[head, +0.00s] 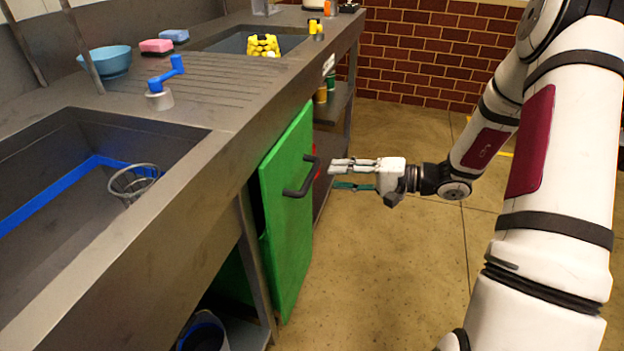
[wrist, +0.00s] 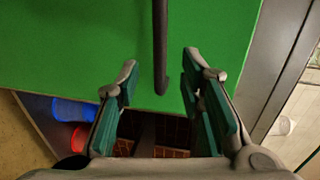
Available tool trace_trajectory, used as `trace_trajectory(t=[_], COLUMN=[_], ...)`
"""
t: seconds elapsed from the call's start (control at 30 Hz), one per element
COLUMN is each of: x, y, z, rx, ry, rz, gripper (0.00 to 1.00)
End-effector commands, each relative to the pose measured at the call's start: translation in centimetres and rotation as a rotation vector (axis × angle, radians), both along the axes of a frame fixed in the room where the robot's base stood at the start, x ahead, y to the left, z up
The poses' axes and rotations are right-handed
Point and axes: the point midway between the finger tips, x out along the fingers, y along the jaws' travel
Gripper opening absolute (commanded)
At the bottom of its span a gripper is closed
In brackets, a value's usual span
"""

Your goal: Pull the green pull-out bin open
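The green pull-out bin's front panel (head: 287,225) stands upright under the counter edge in the head view. I cannot tell how far out it stands. A dark bar handle (head: 300,190) sticks out from the panel. In the wrist view, the green panel (wrist: 60,40) fills the upper part and the handle (wrist: 160,45) runs down the middle. My gripper (head: 333,173) is open just right of the handle in the head view. In the wrist view the handle's end lies between the two spread fingers, with neither visibly touching it.
A counter (head: 228,125) with sinks runs along the left, with a blue-handled tap (head: 165,82) and a wire basket (head: 133,182) in the near sink. A shelf under the counter holds small jars (head: 321,94). The floor (head: 390,270) right of the panel is clear.

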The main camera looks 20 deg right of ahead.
Motion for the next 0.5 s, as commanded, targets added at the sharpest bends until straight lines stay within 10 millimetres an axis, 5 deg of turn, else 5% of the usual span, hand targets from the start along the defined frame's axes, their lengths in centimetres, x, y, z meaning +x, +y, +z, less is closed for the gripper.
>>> trace_trajectory(t=[0.2, 0.5], x=[2.4, 4.3], y=[3.5, 5.9], z=[-1.0, -1.6], rx=[0.001, -0.001], ry=[-0.001, 0.0], rz=[0.004, 0.001], gripper=[0.35, 0.35])
